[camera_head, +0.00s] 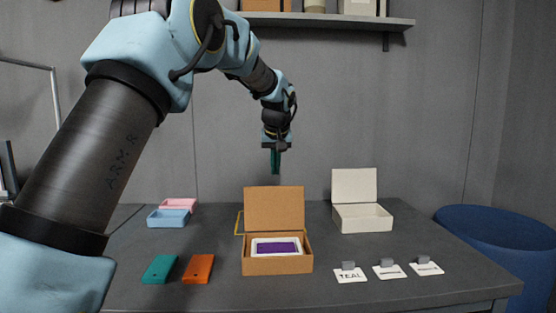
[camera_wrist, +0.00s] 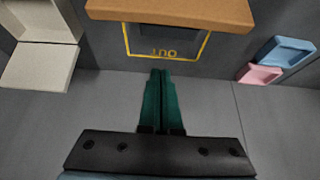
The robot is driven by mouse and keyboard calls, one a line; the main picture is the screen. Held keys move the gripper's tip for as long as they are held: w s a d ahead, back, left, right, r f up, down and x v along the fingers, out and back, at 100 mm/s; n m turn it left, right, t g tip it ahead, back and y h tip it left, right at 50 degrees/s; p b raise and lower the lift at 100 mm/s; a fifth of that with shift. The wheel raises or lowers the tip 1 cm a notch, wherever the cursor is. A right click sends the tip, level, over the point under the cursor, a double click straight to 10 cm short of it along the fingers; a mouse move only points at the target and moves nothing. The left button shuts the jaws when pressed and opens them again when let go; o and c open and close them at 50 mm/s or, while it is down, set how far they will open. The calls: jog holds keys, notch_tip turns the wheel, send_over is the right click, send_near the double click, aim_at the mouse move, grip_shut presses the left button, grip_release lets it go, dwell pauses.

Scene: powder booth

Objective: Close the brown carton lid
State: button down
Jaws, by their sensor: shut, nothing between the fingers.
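The brown carton (camera_head: 277,267) stands on the table, with a white item with a purple panel (camera_head: 277,247) inside. Its brown lid (camera_head: 274,208) stands upright, open, at the back of the carton. My gripper (camera_head: 275,172) is shut and empty, its teal fingers pointing down above the lid's top edge, with a small gap in the head view. In the wrist view the shut fingertips (camera_wrist: 160,72) point toward the lid (camera_wrist: 170,12), which shows as a brown strip at the top. The carton's inside is hidden there.
A yellow outlined square marked OUT (camera_wrist: 165,57) lies behind the carton. An open white box (camera_head: 362,217) stands at right, blue (camera_head: 168,218) and pink (camera_head: 179,204) trays at left. Teal (camera_head: 159,269) and orange (camera_head: 198,268) blocks and several label cards (camera_head: 350,274) lie in front.

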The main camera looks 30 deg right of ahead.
aim_at(274, 207)
jog(key=f, duration=0.1)
jog(key=f+p, duration=0.1)
jog(key=s+a+f+p, duration=0.1)
jog(key=f, duration=0.1)
dwell(0.4)
jog(key=shift+s+b, duration=0.2)
jog(key=shift+b, duration=0.45)
